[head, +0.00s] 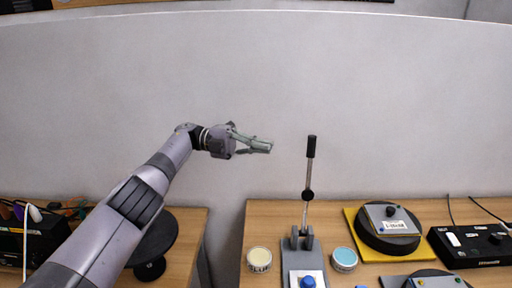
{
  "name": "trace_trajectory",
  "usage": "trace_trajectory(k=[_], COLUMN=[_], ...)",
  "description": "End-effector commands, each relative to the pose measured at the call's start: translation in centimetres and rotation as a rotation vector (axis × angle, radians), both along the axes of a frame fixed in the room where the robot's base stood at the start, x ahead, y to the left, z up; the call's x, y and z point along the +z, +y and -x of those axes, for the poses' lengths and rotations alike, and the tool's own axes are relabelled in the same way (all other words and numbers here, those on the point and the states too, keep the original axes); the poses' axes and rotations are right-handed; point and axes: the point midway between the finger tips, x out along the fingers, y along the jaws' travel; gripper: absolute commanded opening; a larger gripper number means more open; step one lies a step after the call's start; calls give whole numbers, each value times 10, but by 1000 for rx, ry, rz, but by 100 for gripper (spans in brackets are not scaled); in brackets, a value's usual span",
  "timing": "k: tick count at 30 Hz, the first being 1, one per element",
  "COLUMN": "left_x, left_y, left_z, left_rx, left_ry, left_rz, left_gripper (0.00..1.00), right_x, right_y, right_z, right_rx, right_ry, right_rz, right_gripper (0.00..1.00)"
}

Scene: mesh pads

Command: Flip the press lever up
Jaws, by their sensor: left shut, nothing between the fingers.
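The press lever (308,170) has a black handle on a thin metal rod and stands nearly upright. It rises from the grey press (301,258) on the wooden table at the right of centre. A blue knob (308,282) shows at the front of the press. My left gripper (268,147) is shut and empty. It is to the left of the lever's black handle in the picture, at about the same height, and apart from it. My right gripper is not in view.
A cream-topped tin (260,259) and a blue-topped tin (344,259) flank the press. A black round device on a yellow mat (353,244) and a black control box (470,246) stand at right. A gap separates the two tables. A pale partition (400,100) rises behind.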

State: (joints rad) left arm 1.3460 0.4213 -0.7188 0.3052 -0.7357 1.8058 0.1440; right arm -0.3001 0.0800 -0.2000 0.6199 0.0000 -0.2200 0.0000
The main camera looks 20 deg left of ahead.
Motion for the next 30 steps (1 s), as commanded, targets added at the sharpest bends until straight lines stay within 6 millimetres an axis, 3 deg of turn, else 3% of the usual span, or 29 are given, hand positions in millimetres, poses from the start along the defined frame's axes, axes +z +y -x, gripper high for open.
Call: trace_trajectory(k=[9, 25, 30], left_x=[0, 0, 19], left_y=[14, 15, 15], left_z=[2, 3, 3], left_rx=[-2, -4, -4], left_ry=[2, 1, 0], left_rz=[-1, -1, 0], left_gripper=[0, 0, 0], right_x=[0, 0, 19], right_y=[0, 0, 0], right_z=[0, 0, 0], right_rx=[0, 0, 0], right_ry=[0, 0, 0], right_rz=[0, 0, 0], right_gripper=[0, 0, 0])
